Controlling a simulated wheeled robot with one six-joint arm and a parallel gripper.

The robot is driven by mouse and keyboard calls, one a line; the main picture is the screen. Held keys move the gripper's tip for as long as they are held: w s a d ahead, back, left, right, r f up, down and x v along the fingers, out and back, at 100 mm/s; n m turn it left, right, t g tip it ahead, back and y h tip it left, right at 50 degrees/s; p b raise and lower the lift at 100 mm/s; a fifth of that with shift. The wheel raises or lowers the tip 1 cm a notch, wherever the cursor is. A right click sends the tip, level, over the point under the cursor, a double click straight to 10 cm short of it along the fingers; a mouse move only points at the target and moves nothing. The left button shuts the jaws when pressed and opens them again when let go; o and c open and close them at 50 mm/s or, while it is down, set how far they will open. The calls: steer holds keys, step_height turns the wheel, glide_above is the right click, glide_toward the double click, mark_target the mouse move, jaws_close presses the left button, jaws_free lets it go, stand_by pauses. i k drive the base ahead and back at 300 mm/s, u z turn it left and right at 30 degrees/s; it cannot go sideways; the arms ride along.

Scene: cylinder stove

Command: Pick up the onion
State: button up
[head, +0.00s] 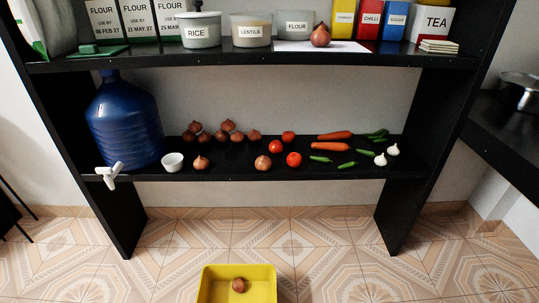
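Several brown onions lie on the lower black shelf. A cluster of onions (228,125) sits towards its back left. One single onion (201,163) lies near the front edge beside a small white bowl, and another onion (263,162) lies near the middle, left of a tomato. One more onion (320,36) sits on a white sheet on the upper shelf. An onion (238,285) also lies inside a yellow bin (210,284) at the bottom of the head view. My gripper is not in view.
A blue water jug (125,120) with a white tap (109,173) stands at the lower shelf's left end. Tomatoes (294,159), carrots (331,146), green peppers and garlic (380,159) lie to the right. The upper shelf (200,62) overhangs, with jars and boxes on it.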

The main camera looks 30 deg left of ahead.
mark_target(263, 163)
steer(key=u, duration=0.4)
steer(key=i, duration=0.7)
steer(key=u, duration=0.95)
steer(key=i, duration=0.4)
steer(key=u, duration=0.4)
